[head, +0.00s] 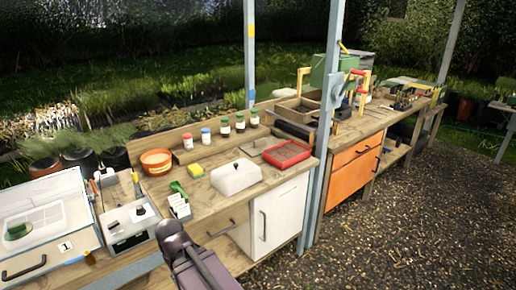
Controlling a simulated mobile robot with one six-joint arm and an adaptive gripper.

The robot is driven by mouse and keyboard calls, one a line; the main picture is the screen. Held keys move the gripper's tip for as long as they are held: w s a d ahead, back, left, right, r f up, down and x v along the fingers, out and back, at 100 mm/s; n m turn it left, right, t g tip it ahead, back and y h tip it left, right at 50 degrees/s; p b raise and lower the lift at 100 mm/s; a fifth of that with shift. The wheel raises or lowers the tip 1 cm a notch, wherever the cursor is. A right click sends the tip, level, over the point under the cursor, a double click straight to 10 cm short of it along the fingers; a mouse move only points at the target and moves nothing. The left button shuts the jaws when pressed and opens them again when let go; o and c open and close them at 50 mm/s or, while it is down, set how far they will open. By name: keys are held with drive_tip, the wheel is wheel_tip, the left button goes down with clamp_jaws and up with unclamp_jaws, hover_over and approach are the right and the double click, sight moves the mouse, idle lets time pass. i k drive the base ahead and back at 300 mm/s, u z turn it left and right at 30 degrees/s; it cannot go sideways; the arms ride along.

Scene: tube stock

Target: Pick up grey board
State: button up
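I cannot clearly make out a grey board in the head view. A small blue-grey shape (336,90) shows by the middle post, but I cannot tell what it is. A dark grey part of my own arm rises from the bottom edge in front of the bench. No gripper fingers can be seen.
A clear-topped case (45,225) stands left. A metal post (323,150) rises in front. Gravel (410,220) lies open right.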

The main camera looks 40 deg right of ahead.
sight(256, 148)
drive_tip(key=z, duration=2.05)
drive_tip(key=i, duration=1.5)
drive_tip(key=u, duration=0.5)
drive_tip(key=i, duration=0.7)
drive_tip(key=u, duration=0.4)
